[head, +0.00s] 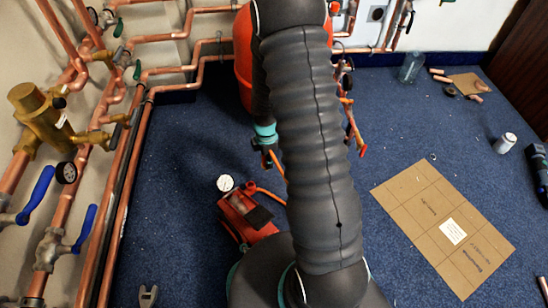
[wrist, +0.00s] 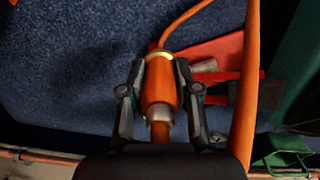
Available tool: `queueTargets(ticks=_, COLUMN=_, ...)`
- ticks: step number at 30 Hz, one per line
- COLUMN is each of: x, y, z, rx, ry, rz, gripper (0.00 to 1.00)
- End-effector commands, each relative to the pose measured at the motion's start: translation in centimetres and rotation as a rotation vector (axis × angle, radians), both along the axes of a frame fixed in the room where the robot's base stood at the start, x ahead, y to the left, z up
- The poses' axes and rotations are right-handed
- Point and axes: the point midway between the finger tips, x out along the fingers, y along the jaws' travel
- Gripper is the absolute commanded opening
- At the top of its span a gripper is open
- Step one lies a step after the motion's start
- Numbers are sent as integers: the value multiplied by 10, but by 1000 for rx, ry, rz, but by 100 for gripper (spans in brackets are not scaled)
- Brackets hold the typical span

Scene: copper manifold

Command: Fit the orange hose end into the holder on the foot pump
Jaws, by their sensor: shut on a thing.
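The orange hose end (wrist: 160,85), with a brass-coloured collar and a grey metal tip, sits between the two dark fingers of my gripper (wrist: 159,88) in the wrist view. My gripper is shut on it. A thin orange hose runs from its collar toward the top. In the head view my gripper (head: 270,154) is small, partly hidden by my arm, and above the foot pump in the picture. The red foot pump (head: 238,207) stands on the blue carpet. Red parts beyond the fingers in the wrist view look like the pump (wrist: 205,50). I cannot make out the holder.
A round white gauge (head: 225,183) sits at the pump. Copper pipes with valves (head: 110,200) line the left wall. A red tank (head: 243,65) stands behind my arm. Flat cardboard (head: 425,215) and a white can (head: 505,143) lie right.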

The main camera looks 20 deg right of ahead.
Motion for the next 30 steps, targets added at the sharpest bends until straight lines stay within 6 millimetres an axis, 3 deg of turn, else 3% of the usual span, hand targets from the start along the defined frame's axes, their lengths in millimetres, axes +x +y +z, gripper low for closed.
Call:
queueTargets(ticks=23, x=17, y=65, z=0, rx=0, ry=1, rz=1, gripper=0)
queueTargets(ticks=30, x=17, y=64, z=-24, rx=0, ry=0, rz=-1, gripper=0)
